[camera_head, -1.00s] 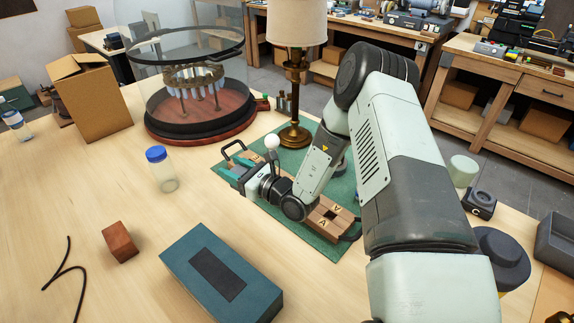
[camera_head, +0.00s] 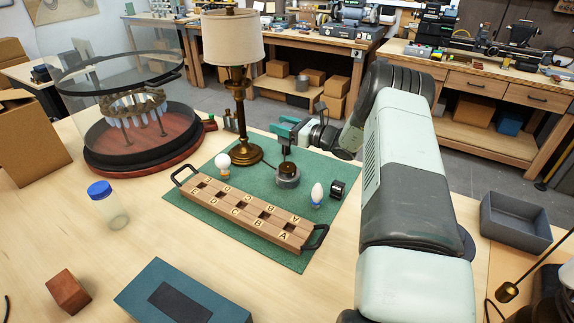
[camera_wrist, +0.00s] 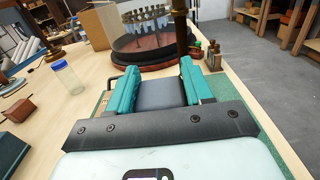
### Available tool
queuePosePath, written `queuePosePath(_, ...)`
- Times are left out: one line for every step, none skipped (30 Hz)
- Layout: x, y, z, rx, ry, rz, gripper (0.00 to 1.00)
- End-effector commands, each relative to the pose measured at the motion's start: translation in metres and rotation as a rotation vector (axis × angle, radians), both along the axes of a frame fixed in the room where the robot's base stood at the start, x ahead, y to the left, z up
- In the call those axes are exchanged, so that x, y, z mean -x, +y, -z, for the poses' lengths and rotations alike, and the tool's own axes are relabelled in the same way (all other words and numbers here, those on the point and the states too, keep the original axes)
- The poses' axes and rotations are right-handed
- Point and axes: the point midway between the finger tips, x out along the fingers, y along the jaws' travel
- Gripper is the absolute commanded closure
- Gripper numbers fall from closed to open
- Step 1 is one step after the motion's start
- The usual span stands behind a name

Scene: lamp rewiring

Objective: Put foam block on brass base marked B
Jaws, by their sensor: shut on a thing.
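My gripper (camera_head: 288,129) is over the back of the green mat, right of the brass lamp. In the wrist view its teal fingers (camera_wrist: 158,78) are shut on a dark grey block (camera_wrist: 160,96); I cannot tell whether it is foam. In the head view a dark piece (camera_head: 287,146) shows under the fingers, above a grey round pot (camera_head: 288,177) with a dark top; I cannot tell whether they touch. The lamp's round brass base (camera_head: 238,155) stands on the mat; no B is readable on it. A wooden board (camera_head: 240,212) carries letters, B among them.
A white bulb (camera_head: 222,161), a white egg-shaped bulb (camera_head: 317,192) and a small black part (camera_head: 338,188) stand on the mat. A blue-capped jar (camera_head: 107,206), brown block (camera_head: 68,292) and blue-green box (camera_head: 180,297) are at left and front. A grey tray (camera_head: 515,222) is right.

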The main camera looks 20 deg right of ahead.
Motion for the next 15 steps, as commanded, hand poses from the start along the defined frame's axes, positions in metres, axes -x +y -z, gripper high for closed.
queuePosePath(0.0, -0.002, 0.008, -0.001, 0.005, 0.001, 0.78)
queuePosePath(0.0, -0.003, 0.013, -0.001, 0.006, 0.002, 0.78)
queuePosePath(0.0, -0.003, 0.021, -0.001, 0.006, 0.002, 0.78)
queuePosePath(0.0, -0.003, 0.028, -0.001, 0.007, 0.001, 0.78)
queuePosePath(0.0, -0.003, 0.033, -0.001, 0.006, 0.001, 0.78)
queuePosePath(0.0, -0.003, 0.041, -0.001, 0.006, 0.001, 0.78)
queuePosePath(0.0, -0.003, 0.045, -0.001, 0.005, 0.001, 0.78)
queuePosePath(0.0, -0.003, 0.05, -0.001, 0.005, 0.001, 0.78)
queuePosePath(0.0, -0.003, 0.054, -0.001, 0.004, 0.001, 0.78)
queuePosePath(0.0, -0.003, 0.056, -0.001, 0.004, 0.002, 0.78)
queuePosePath(0.0, -0.003, 0.058, -0.001, 0.003, 0.002, 0.78)
queuePosePath(0.0, -0.003, 0.061, -0.001, 0.003, 0.002, 0.78)
queuePosePath(0.0, -0.003, 0.063, -0.001, 0.003, 0.002, 0.78)
queuePosePath(0.0, -0.003, 0.065, -0.001, 0.003, 0.002, 0.78)
queuePosePath(0.0, -0.003, 0.069, -0.001, 0.003, 0.001, 0.78)
